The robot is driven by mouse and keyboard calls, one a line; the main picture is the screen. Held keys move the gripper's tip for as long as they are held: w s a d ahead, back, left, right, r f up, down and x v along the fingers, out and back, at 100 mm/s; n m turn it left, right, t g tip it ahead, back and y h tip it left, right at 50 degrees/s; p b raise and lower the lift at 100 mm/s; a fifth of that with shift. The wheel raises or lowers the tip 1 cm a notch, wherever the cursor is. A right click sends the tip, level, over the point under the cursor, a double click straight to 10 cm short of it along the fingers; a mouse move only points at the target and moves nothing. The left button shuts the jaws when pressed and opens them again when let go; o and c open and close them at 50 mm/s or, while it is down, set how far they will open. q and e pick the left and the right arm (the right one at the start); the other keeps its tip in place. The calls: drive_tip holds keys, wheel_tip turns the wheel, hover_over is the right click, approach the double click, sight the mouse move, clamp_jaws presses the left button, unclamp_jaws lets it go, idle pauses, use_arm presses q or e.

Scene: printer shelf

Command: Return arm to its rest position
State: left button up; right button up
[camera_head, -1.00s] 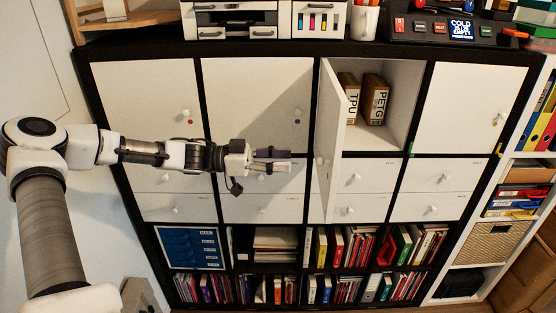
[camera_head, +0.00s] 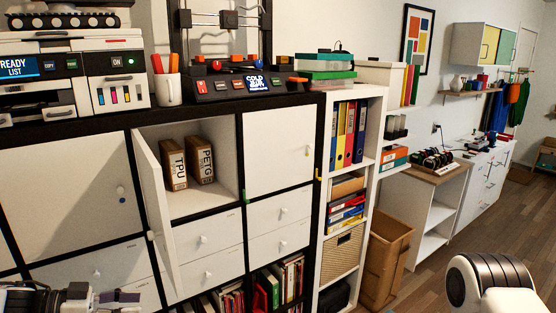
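My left gripper (camera_head: 122,297) comes in at the bottom left edge, in front of the shelf's drawers. Its fingers show small and partly cut off, so their opening cannot be told. A white and black rounded part of my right arm (camera_head: 490,283) shows at the bottom right. The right gripper is out of view. The shelf cubby door (camera_head: 156,205) stands open beside the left gripper. Inside the cubby stand the TPU box (camera_head: 174,163) and the PETG box (camera_head: 201,160).
Printers (camera_head: 50,75) and a control panel (camera_head: 235,88) reading "COLD" stand on top. A pen cup (camera_head: 167,88) stands between them. A white bookcase (camera_head: 372,112) and a cardboard box (camera_head: 385,258) stand to the right. Open wooden floor lies between the furniture and my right arm.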

use_arm(q)
drive_tip(key=s+d+f+n+g+y+b, duration=0.1)
drive_tip(key=s+d+f+n+g+b, duration=0.25)
drive_tip(key=d+f, duration=0.75)
drive_tip(key=s+d+f+n+g+y+b, duration=0.15)
drive_tip(key=s+d+f+n, duration=0.4)
drive_tip(key=f, duration=0.95)
drive_tip(key=s+d+f+g+y+b, duration=0.1)
drive_tip(key=s+d+f+y+b, duration=0.2)
drive_tip(key=s+f, duration=0.65)
drive_tip(key=s+a+n+g+y+p, duration=0.1)
drive_tip(key=s+a+y, duration=0.5)
drive_tip(key=a+y, duration=0.1)
drive_tip(key=shift+s+a+f+n, duration=0.35)
drive_tip(key=shift+a+f+n, duration=0.1)
drive_tip(key=shift+a, duration=0.35)
use_arm(e)
wheel_tip(320, 180, down, 9)
drive_tip(key=shift+w+r, duration=0.15)
drive_tip(key=shift+r, duration=0.05)
